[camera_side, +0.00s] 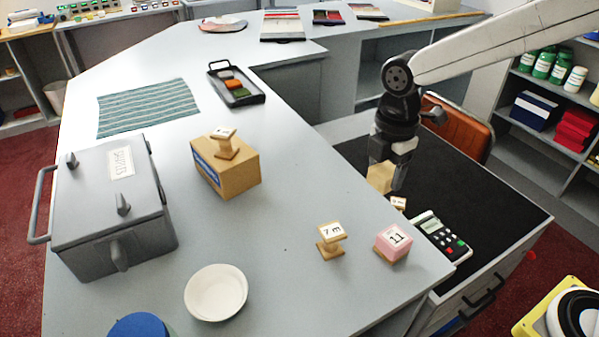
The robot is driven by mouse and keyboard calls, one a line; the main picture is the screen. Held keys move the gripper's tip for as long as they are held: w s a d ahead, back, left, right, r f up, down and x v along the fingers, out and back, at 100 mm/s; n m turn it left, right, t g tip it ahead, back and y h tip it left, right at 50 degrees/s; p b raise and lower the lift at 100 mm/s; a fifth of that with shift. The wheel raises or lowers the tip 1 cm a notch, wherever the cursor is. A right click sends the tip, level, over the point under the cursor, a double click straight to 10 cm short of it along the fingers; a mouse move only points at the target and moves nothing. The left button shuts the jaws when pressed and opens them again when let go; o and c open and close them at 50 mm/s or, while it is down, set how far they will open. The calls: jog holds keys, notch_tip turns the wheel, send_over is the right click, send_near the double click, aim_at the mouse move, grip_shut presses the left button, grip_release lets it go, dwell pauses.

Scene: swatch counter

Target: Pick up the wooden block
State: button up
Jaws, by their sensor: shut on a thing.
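The wooden block (379,177) is a plain tan block at the right of the side view. My gripper (389,176) points down and is shut on it. One dark finger shows along the block's right side; the other finger is hidden. The block appears against the black surface (460,192). Whether its underside touches anything below cannot be told from this view.
Close below the gripper are a small labelled stand (398,203), a card reader (441,237), a pink block marked 11 (393,243) and a labelled wooden stand (331,240). A cardboard box (226,172), white bowl (216,292) and grey case (112,207) stand left.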

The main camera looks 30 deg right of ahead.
jog(key=shift+s+d+r, duration=0.15)
jog(key=shift+s+r, duration=0.1)
jog(key=shift+s, duration=0.25)
jog(key=shift+s+d+r, duration=0.1)
jog(key=shift+s+r, duration=0.15)
jog(key=shift+s, duration=0.25)
jog(key=shift+a, duration=0.1)
